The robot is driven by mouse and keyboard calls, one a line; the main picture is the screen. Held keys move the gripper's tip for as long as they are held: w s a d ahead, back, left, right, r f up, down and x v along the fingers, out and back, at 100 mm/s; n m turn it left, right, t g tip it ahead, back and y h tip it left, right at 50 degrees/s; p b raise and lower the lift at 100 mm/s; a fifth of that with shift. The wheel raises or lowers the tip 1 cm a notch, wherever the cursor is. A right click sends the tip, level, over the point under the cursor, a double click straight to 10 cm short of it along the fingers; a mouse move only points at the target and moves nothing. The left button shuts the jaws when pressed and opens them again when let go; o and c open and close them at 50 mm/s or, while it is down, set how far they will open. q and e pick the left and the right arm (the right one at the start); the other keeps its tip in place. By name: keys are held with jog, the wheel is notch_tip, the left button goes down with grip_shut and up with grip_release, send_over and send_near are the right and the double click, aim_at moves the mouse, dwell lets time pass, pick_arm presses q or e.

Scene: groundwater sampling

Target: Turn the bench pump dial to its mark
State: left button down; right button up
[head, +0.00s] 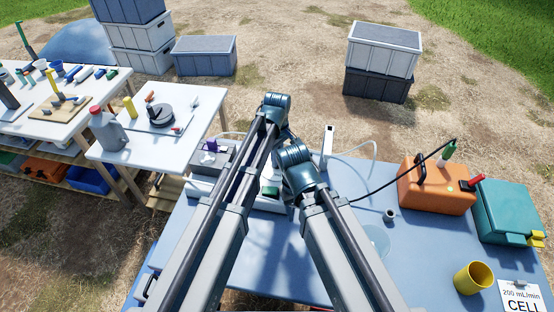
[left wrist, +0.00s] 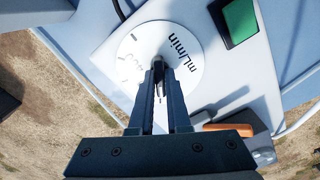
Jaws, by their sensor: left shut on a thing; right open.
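The pump dial (left wrist: 183,42) is a round white disc with "mL/min" lettering, on the pale top of the bench pump (left wrist: 260,75). My left gripper (left wrist: 158,90) is shut on the dial's narrow dark knob, at the middle of the disc. The fingers cover part of the markings, and I cannot tell where the pointer stands against its mark. In the head view my arms hide the dial and most of the pump. My right gripper (head: 290,208) is open, mostly hidden below its wrist, close to the pump.
The blue bench (head: 335,265) carries an orange case (head: 432,187), a teal box (head: 515,213), a yellow cup (head: 474,278) and a "200 mL/min CELL" card (head: 520,296). Hoses and a black cable cross the back. White side tables (head: 185,100) stand at the left.

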pick_arm(q)
jog(key=m, duration=1.2)
jog(key=m, duration=0.3)
jog(key=c, duration=0.8)
grip_release()
jog(key=shift+r, duration=0.1)
